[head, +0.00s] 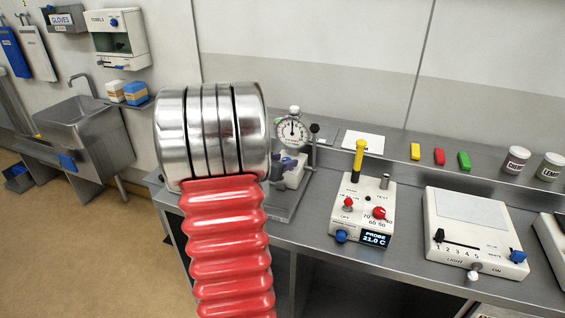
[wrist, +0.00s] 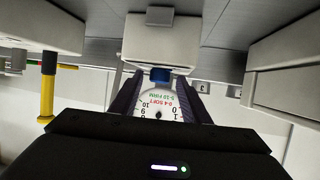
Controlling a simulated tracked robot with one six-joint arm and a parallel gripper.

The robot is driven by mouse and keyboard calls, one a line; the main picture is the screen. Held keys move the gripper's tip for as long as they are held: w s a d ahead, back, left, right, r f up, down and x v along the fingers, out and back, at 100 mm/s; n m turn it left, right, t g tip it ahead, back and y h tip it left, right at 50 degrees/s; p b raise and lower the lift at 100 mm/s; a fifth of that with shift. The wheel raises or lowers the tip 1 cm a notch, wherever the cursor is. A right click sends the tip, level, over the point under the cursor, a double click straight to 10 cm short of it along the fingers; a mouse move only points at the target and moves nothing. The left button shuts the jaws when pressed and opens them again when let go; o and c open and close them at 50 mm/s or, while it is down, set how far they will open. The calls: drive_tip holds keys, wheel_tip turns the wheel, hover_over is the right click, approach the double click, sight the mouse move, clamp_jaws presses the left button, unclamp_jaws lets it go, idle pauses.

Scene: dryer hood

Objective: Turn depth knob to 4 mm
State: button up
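A round white dial (wrist: 158,106), printed "0-4 SOFT" and "5-10 FIRM", shows upside down in the wrist view. A blue knob-like part (wrist: 160,75) sits just beyond it, against a pale block (wrist: 158,45). My gripper (wrist: 161,78) has its two dark fingers apart, one on each side of the blue part, with gaps visible; contact cannot be told. In the head view a dial gauge (head: 293,131) on a stand rises behind my red and silver arm, which hides part of the stand. My gripper (head: 288,165) is partly hidden beside its pale base. No readable depth marking shows.
To the right on the steel bench stand a probe box (head: 362,212) with a yellow-handled probe (head: 359,155), and a light box (head: 474,235). Coloured blocks (head: 439,156) and jars (head: 515,159) sit on the back shelf. A sink (head: 85,130) is at left.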

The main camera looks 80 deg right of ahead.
drive_tip(key=shift+a, duration=0.1)
drive_tip(key=v, duration=1.3)
drive_tip(key=shift+a, duration=0.25)
drive_tip(key=shift+w+r, duration=0.1)
drive_tip(key=shift+r, duration=0.05)
idle(0.4)
